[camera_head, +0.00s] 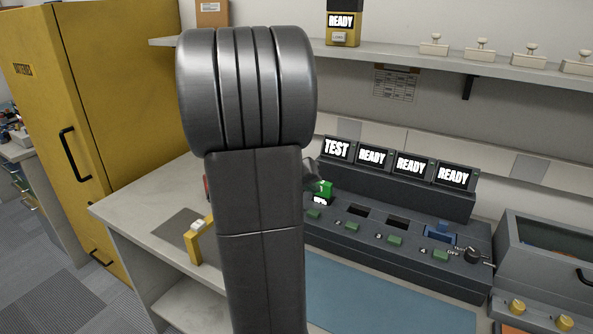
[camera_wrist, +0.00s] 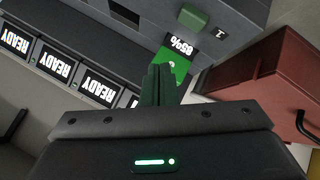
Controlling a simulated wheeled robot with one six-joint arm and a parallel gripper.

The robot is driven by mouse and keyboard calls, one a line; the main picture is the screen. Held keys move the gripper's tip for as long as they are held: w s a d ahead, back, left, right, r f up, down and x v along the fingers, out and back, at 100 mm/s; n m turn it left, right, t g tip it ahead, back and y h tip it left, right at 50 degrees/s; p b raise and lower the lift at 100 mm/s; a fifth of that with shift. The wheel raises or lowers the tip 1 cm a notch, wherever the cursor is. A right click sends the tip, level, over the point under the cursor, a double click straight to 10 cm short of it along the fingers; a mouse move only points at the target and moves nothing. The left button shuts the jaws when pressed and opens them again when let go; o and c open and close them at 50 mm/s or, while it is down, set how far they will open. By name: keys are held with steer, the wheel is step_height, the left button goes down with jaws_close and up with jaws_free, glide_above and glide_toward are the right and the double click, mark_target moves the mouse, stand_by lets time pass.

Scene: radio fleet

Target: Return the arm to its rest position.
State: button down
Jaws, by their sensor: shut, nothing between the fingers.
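My arm rises through the middle of the head view and hides part of the bench and most of my gripper. In the wrist view my gripper (camera_wrist: 160,85) is shut and empty. Its fingers are together, in front of a green item (camera_wrist: 177,57) with a percentage readout. That green item also shows in the head view (camera_head: 324,188), at the left end of the charger console (camera_head: 375,232). From these views I cannot tell whether the fingertips touch it.
Console screens read TEST (camera_head: 337,148) and READY (camera_head: 372,157). A red case (camera_wrist: 265,75) is close on the right in the wrist view. A shelf (camera_head: 400,55) runs above the bench. A yellow cabinet (camera_head: 110,120) stands left. The blue mat (camera_head: 390,300) looks clear.

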steer(key=shift+f+b, duration=0.5)
steer(key=shift+f, duration=0.45)
steer(key=p, duration=0.3)
steer(key=shift+r, duration=0.3)
steer(key=shift+p, duration=1.05)
step_height(320, 180, up, 5)
steer(key=shift+r+p, duration=0.2)
steer(key=shift+p, duration=0.8)
steer(key=shift+f, duration=0.1)
step_height(320, 180, down, 6)
steer(key=b, duration=0.3)
steer(key=shift+f, duration=0.15)
steer(key=shift+w+b, duration=0.1)
steer(key=shift+b, duration=1.3)
